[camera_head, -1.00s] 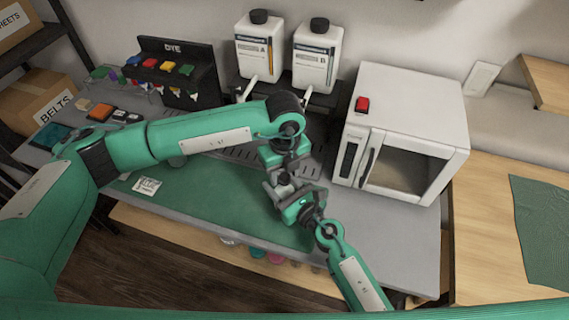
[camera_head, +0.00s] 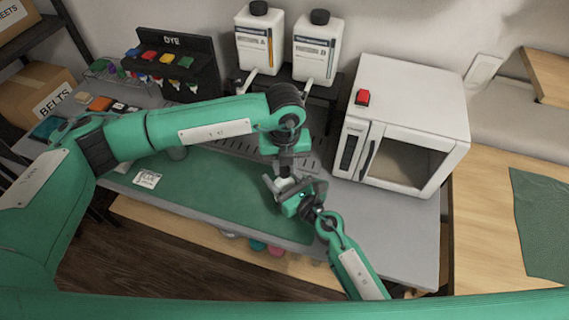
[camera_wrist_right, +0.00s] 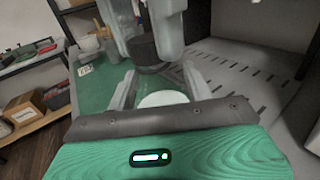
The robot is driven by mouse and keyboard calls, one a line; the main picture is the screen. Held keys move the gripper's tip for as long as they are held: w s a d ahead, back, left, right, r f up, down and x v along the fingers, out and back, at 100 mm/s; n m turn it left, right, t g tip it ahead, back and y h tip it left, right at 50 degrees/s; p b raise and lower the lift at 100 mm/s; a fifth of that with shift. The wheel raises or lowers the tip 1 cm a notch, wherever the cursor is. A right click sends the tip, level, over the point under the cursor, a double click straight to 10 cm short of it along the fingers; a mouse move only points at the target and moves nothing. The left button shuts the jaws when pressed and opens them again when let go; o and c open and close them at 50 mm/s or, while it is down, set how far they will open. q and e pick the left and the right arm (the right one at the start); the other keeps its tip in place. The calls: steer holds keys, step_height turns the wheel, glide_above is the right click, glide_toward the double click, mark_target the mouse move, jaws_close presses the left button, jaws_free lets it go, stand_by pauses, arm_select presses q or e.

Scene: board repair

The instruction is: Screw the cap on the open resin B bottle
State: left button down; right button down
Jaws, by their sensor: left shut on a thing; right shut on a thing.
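My left gripper (camera_head: 284,168) comes from above and is shut on a black cap (camera_wrist_right: 145,50), which shows between its fingers in the right wrist view. My right gripper (camera_head: 287,187) is just below it, shut on a white round-topped thing (camera_wrist_right: 163,98) that looks like the small bottle. Its label is hidden, so I cannot read whether it is resin B. The cap is over the far side of the white top in the right wrist view; I cannot tell whether they touch. A large bottle marked B (camera_head: 316,50) stands at the back with a black cap on it.
A bottle marked A (camera_head: 259,42) stands beside bottle B. A white oven (camera_head: 415,90) is to the right, a black dye rack (camera_head: 190,60) to the left. The green mat (camera_head: 225,195) below the grippers is mostly clear, with a small white card (camera_head: 147,179) on it.

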arm_select(q)
steer(key=m, duration=0.9)
steer(key=shift+m, duration=0.4)
steer(key=m, duration=0.4)
steer(key=shift+m, duration=0.3)
steer(key=m, duration=0.5)
steer(key=shift+m, duration=0.4)
steer(key=c, duration=1.2)
jaws_free()
steer(key=shift+r, duration=2.2)
